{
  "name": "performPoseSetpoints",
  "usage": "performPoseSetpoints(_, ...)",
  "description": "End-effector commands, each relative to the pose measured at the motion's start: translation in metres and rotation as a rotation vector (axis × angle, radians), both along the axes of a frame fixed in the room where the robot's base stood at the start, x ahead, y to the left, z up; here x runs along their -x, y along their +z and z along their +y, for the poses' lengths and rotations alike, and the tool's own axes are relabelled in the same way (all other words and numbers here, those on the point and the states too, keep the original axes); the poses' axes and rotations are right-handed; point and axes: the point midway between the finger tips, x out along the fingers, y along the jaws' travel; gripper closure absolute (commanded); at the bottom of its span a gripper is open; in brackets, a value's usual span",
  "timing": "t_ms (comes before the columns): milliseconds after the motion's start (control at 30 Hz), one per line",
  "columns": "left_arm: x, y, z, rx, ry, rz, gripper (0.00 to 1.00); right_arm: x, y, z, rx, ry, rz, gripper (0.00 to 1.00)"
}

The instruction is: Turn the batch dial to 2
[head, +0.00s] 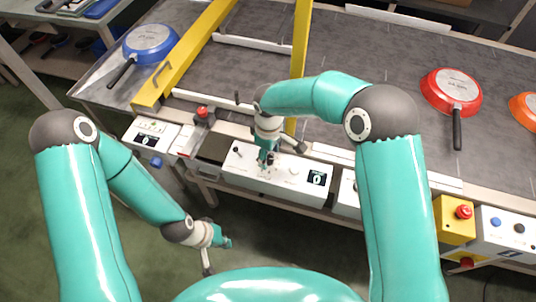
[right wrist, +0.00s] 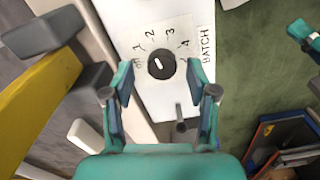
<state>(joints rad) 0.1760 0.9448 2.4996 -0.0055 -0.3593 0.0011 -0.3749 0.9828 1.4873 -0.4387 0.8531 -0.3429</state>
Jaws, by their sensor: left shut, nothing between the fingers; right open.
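The batch dial (right wrist: 161,64) is a round black knob with a white mark on a white panel (right wrist: 188,22). Marks including 1, 2, 3 and 4 and the word BATCH are printed around it. The white mark seems to lean toward the upper left, near 1; I cannot tell its exact setting. In the head view my right gripper (head: 266,160) is over the white control box (head: 250,178) and largely hides the dial. My left gripper (head: 224,242) is shut and empty, low in front of the conveyor.
The control box has a display (head: 316,178) reading 0. A yellow frame (head: 185,55) spans the conveyor (head: 350,60). A blue pan (head: 150,42) and a red pan (head: 450,90) lie on it. A yellow box with a red button (head: 463,212) stands at the right.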

Motion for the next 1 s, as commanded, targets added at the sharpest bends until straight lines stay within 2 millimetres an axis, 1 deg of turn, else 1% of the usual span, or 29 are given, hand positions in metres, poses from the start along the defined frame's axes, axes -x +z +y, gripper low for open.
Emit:
performPoseSetpoints(167, 0.0, 0.0, 0.0, 0.0, 0.0, 0.0, 1.0, -0.002, 0.032, 0.001, -0.003, 0.001, -0.005, 0.42)
performPoseSetpoints(300, 0.0, 0.0, 0.0, 0.0, 0.0, 0.0, 1.0, -0.002, 0.061, 0.001, -0.003, -0.001, -0.005, 0.42)
performPoseSetpoints(400, 0.0, 0.0, 0.0, 0.0, 0.0, 0.0, 1.0, -0.002, 0.079, 0.001, -0.002, 0.001, -0.003, 0.42)
performPoseSetpoints(500, 0.0, 0.0, 0.0, 0.0, 0.0, 0.0, 1.0, -0.002, 0.093, 0.001, -0.002, 0.0, -0.003, 0.42)
performPoseSetpoints(600, 0.0, 0.0, 0.0, 0.0, 0.0, 0.0, 1.0, -0.002, 0.103, 0.0, -0.001, 0.0, -0.001, 0.42)
performPoseSetpoints(700, 0.0, 0.0, 0.0, 0.0, 0.0, 0.0, 1.0, -0.002, 0.107, 0.0, -0.001, 0.0, -0.001, 0.42)
performPoseSetpoints(1000, 0.0, -0.001, 0.0, 0.0, 0.0, 0.001, 1.0, -0.002, 0.108, 0.0, 0.0, 0.0, 0.0, 0.42)
